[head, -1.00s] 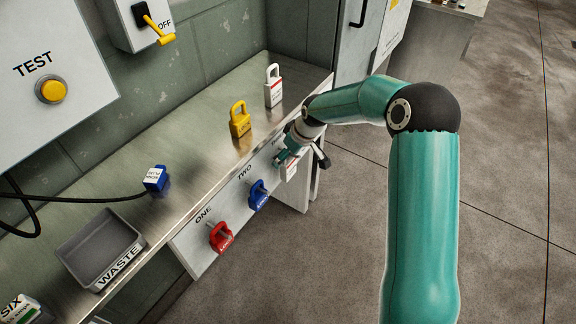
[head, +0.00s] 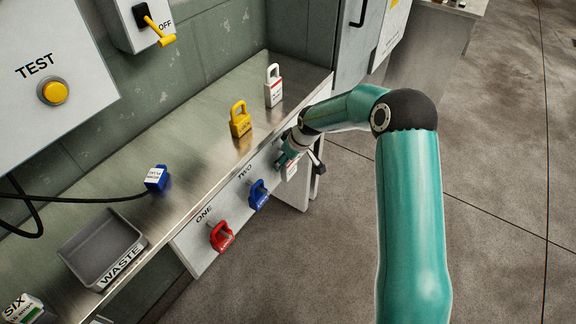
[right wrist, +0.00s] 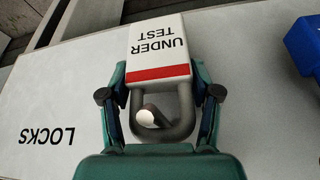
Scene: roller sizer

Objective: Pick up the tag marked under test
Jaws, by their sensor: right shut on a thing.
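The white tag marked UNDER TEST (right wrist: 157,50) has a red band and a grey shackle looped around a peg (right wrist: 150,117) on the board. In the right wrist view it appears upside down. My right gripper (right wrist: 160,90) is shut on it, one finger on each side of its shackle end. In the head view the right gripper (head: 289,158) is at the front board under the bench edge, and the tag (head: 291,170) shows just below it, partly hidden. My left gripper is in neither view.
Red (head: 221,237) and blue (head: 258,196) padlocks hang on the front board (head: 205,255). Yellow (head: 240,119) and white (head: 273,86) locks stand on the bench. A grey WASTE tray (head: 82,242) and a blue plug (head: 156,178) are left. The floor at right is clear.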

